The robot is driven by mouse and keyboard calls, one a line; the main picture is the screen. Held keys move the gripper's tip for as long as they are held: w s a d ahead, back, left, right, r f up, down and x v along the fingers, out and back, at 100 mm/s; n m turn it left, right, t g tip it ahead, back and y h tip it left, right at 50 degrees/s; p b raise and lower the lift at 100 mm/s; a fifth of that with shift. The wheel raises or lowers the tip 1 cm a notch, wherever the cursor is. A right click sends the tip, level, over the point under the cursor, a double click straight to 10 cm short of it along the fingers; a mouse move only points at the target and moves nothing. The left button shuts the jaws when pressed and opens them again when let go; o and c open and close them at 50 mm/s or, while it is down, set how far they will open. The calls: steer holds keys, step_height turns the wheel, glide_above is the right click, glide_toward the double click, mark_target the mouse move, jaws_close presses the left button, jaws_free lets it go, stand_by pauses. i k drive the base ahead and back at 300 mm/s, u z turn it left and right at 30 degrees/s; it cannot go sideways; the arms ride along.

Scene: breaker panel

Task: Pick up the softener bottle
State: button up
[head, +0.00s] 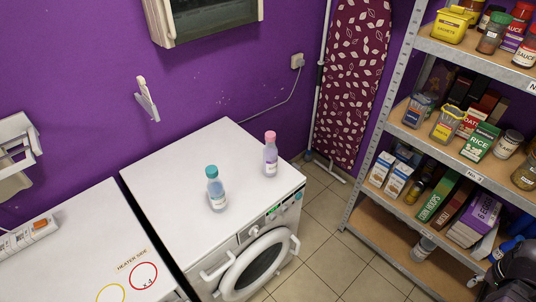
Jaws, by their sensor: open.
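Two bottles stand upright on top of the white washing machine (170,165). One bottle with a teal cap (216,190) is near the middle of the machine's top. The other bottle, with a pink cap (270,155), stands further back and to the right, near the right edge. Both have pale bodies and small labels too small to read, so I cannot tell by label which is the softener. My gripper (486,270) is partly in view at the lower right edge, open and empty, well apart from both bottles.
A metal shelf with boxes, jars and cans (470,178) stands at the right. An ironing board (352,85) leans at the back wall. A white surface with coloured circles (85,240) is at the left. Tiled floor (330,240) is clear between machine and shelf.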

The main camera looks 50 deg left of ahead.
mark_target(270, 152)
steer(key=u, duration=0.4)
steer(key=i, duration=0.65)
steer(key=u, duration=0.75)
steer(key=i, duration=0.45)
steer(key=u, duration=0.2)
